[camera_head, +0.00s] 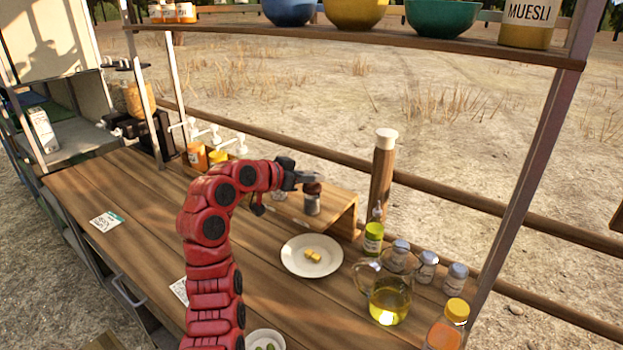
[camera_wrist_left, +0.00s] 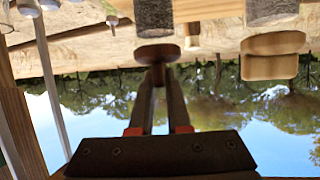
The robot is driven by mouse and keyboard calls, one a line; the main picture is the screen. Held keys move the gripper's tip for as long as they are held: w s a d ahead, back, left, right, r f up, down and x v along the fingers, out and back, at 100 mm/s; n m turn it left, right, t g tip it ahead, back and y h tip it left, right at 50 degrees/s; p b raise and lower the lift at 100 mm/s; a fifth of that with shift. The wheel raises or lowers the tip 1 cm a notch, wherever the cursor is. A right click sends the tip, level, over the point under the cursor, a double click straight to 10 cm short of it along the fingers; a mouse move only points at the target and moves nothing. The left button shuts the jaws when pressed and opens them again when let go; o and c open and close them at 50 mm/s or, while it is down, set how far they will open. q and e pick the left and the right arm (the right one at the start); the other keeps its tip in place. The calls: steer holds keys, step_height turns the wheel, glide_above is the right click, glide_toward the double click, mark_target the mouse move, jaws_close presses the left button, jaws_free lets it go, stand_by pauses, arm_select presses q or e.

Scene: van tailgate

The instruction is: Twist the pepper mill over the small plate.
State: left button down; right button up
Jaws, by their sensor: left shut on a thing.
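My left gripper (camera_head: 303,180) is shut on the dark brown top of the pepper mill (camera_head: 312,204). The mill has a clear body with dark grey contents and looks upright. It appears over the top of a small wooden riser; I cannot tell whether it touches it. In the left wrist view, which is upside down, the fingers (camera_wrist_left: 158,80) close on the mill's knob (camera_wrist_left: 158,53), with its grey body (camera_wrist_left: 155,16) beyond. The small white plate (camera_head: 300,269) lies on the table in front of the riser and holds a few yellow pieces. My right gripper is not in view.
The wooden riser (camera_head: 345,214) also bears another small jar (camera_head: 280,195), partly hidden. The table's left part is mostly clear.

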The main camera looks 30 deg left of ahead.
arm_select(q)
steer(key=c, duration=0.9)
jaws_free()
steer(key=shift+w+f, duration=0.1)
steer(key=shift+w, duration=0.05)
steer(key=b+v, duration=0.1)
steer(key=v, duration=1.6)
steer(key=shift+s+r+b, duration=0.25)
steer(key=shift+b, duration=0.05)
steer(key=shift+o, duration=0.4)
